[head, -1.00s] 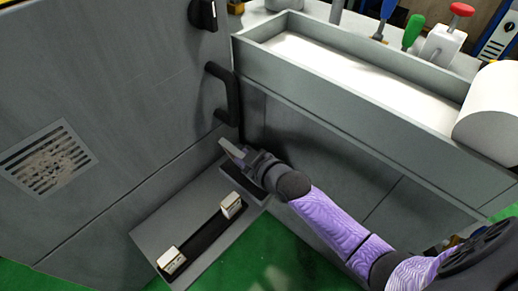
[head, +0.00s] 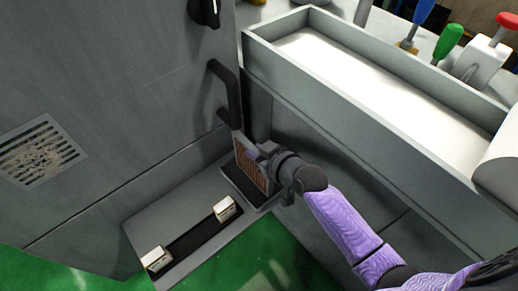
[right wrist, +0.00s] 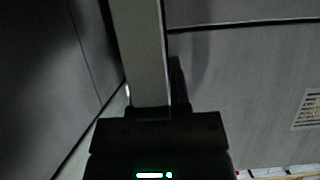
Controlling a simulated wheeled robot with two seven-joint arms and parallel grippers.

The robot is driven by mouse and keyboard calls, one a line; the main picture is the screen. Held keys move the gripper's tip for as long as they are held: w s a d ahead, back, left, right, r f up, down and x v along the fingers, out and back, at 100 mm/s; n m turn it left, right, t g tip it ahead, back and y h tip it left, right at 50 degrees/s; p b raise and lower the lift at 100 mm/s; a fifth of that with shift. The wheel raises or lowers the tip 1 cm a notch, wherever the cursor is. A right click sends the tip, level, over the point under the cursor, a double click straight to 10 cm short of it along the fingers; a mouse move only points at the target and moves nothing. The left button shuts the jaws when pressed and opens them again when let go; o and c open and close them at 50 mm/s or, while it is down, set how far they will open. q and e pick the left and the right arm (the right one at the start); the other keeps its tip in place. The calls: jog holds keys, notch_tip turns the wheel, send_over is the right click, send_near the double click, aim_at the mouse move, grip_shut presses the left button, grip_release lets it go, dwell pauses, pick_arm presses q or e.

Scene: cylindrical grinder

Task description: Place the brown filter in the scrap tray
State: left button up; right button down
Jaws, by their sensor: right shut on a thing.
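The brown filter (head: 250,164) is a thin panel with a brown mesh face and a grey frame. It stands nearly upright over a dark rectangular area on a low grey ledge; I cannot tell whether it touches it. My right gripper (head: 268,158) is shut on the filter from the right. In the right wrist view the filter shows as a pale grey strip (right wrist: 140,60) rising from the jaws. A long grey open tray with a pale floor (head: 380,78) is at the upper right, above the gripper; no label shows whether it is the scrap tray. My left gripper is not in view.
A grey cabinet wall with a black handle (head: 226,95) and a vent (head: 40,150) is at left. The low ledge (head: 150,222) carries two metal blocks beside a dark slot. Green- and blue-handled tools and a red-topped device (head: 490,50) stand behind the tray.

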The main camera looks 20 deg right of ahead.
jog(key=shift+f, duration=0.2)
jog(key=c, duration=0.6)
grip_release()
jog(key=shift+r, duration=0.35)
jog(key=p+v, duration=0.6)
jog(key=v, duration=0.5)
jog(key=s+d+f+m+g+h, duration=0.1)
jog(key=s+d+f+g+h, duration=0.15)
jog(key=s+f, duration=0.65)
jog(key=s+d+f+m+g+h, duration=0.1)
jog(key=s+d+f+g, duration=0.25)
jog(key=s+f, duration=0.45)
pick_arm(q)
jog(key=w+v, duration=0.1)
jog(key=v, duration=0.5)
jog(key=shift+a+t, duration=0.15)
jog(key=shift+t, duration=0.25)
pick_arm(e)
jog(key=s+f+g, duration=0.2)
jog(key=s+f, duration=0.1)
jog(key=s, duration=0.5)
jog(key=s+f+g+h, duration=0.1)
jog(key=s+f+g, duration=0.2)
jog(key=s, duration=0.5)
jog(key=s+a+f+g+h, duration=0.1)
jog(key=s+f+g, duration=0.1)
jog(key=s, duration=0.6)
jog(key=shift+s+f+n+g, duration=0.15)
jog(key=shift+f+n+g, duration=0.2)
jog(key=shift+f, duration=0.25)
